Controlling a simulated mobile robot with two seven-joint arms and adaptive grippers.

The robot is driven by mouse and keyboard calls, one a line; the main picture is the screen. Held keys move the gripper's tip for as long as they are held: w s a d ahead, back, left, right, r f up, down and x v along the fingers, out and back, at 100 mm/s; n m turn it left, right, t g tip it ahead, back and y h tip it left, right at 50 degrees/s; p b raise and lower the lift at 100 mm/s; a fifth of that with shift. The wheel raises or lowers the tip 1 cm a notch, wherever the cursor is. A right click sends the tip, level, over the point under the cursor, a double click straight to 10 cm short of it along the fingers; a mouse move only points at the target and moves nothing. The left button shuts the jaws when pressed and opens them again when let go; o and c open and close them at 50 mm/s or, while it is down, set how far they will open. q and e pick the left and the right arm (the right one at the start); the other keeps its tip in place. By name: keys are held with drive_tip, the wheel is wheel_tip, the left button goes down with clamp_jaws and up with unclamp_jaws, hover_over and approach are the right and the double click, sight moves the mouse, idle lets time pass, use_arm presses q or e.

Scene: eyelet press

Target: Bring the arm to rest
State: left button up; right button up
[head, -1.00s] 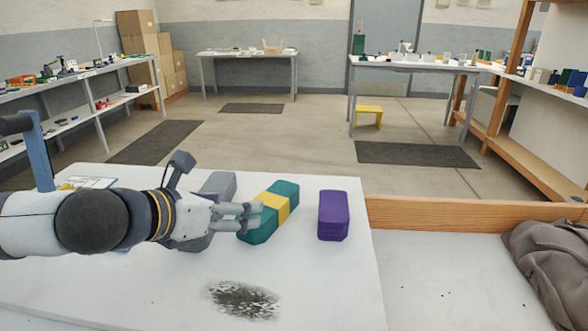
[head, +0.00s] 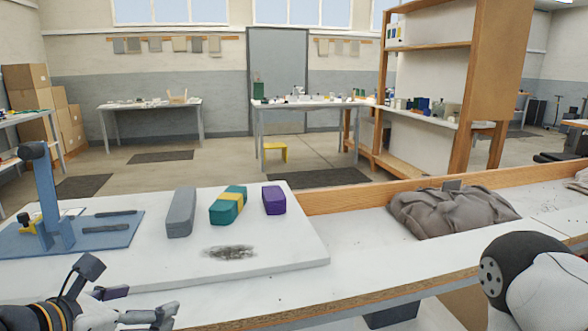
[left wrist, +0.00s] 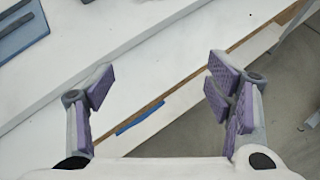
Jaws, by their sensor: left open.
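My left gripper (head: 148,305) is at the lower left of the head view, near the front edge of the workbench. It is open and empty. The left wrist view shows its purple-padded fingers (left wrist: 165,92) wide apart over the bench's front edge, with floor below. My other arm shows only as a rounded white and black link at the lower right of the head view; its gripper is out of sight.
The white board (head: 290,250) on the bench bears a grey block (head: 181,213), a teal block with a yellow band (head: 226,208), a purple block (head: 273,200) and a blue press (head: 50,205).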

use_arm(q)
drive_tip(key=s+d+f+m+g, duration=0.4)
drive_tip(key=s+f+m, duration=0.2)
drive_tip(key=f+m, duration=0.3)
drive_tip(key=s+d+f+m+g, duration=0.35)
drive_tip(key=s+f+m, duration=0.25)
drive_tip(key=f, duration=0.4)
drive_tip(key=s+a+f+m+g+y, duration=0.1)
drive_tip(key=s+a+f+m+g, duration=0.1)
drive_tip(key=s+m, duration=0.6)
drive_tip(key=s+a+f+m+g+y, duration=0.2)
drive_tip(key=s+f+m, duration=0.4)
drive_tip(key=s, duration=0.3)
drive_tip(key=shift+a+f+m+g, duration=0.35)
drive_tip(key=shift+a+m+g, duration=0.1)
drive_tip(key=shift+a+m, duration=0.45)
drive_tip(key=shift+s, duration=0.1)
